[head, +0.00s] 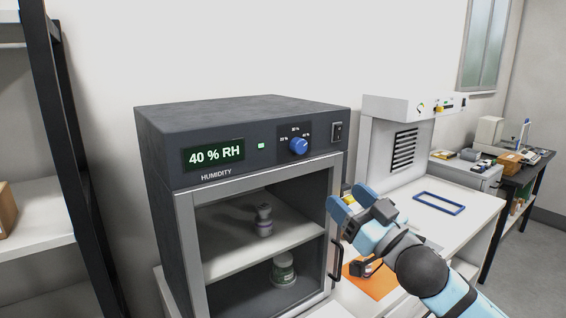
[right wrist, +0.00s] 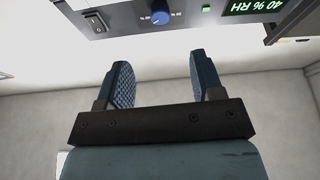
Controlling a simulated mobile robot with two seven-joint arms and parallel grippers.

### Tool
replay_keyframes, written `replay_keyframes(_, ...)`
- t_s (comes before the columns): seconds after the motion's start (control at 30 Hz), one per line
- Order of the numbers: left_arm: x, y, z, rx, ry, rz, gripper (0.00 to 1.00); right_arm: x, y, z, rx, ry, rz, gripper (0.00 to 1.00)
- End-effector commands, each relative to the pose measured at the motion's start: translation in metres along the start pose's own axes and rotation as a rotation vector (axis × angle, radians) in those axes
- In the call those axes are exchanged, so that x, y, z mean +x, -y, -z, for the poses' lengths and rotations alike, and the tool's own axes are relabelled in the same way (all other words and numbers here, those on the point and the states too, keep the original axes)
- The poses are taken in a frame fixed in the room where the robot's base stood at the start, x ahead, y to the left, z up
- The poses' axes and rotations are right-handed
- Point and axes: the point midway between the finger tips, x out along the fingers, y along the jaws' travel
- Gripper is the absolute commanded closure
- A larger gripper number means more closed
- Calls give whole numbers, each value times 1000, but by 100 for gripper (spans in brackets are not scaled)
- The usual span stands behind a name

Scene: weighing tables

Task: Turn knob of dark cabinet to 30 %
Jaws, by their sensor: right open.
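The dark cabinet (head: 258,107) stands on the white table, with a glass-fronted lower part. Its display (head: 214,155) reads 40 % RH. The blue knob (head: 298,146) sits on the front panel between small percent marks; its exact pointer direction is too small to tell. The knob (right wrist: 161,18) also shows at the top of the right wrist view. My right gripper (head: 352,196) is open and empty, below and to the right of the knob, apart from it. Its two blue fingers (right wrist: 165,85) stand apart in the right wrist view. My left gripper is not in view.
Two containers (head: 264,226) (head: 283,270) are inside the cabinet. A rocker switch (head: 337,132) is right of the knob, and a door handle (head: 336,259) is below. A white device (head: 392,145), a blue frame (head: 438,203) and an orange mat (head: 372,284) are to the right.

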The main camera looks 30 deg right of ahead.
Motion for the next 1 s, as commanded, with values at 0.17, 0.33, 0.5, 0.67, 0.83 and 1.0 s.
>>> replay_keyframes(0.17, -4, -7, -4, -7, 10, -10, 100, 8, 0, 13, 2, -26, 3, 39)
replay_keyframes(0.33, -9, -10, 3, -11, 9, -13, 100, 32, -1, 14, 0, -25, 3, 39)
replay_keyframes(0.5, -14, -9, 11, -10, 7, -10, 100, 62, -1, 15, 0, -25, 2, 39)
replay_keyframes(0.67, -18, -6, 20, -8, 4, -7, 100, 91, -1, 15, 1, -23, 2, 39)
replay_keyframes(0.83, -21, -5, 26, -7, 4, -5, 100, 118, -1, 15, 1, -23, 1, 39)
replay_keyframes(1.0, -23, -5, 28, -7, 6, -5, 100, 134, -1, 13, 2, -21, 1, 39)
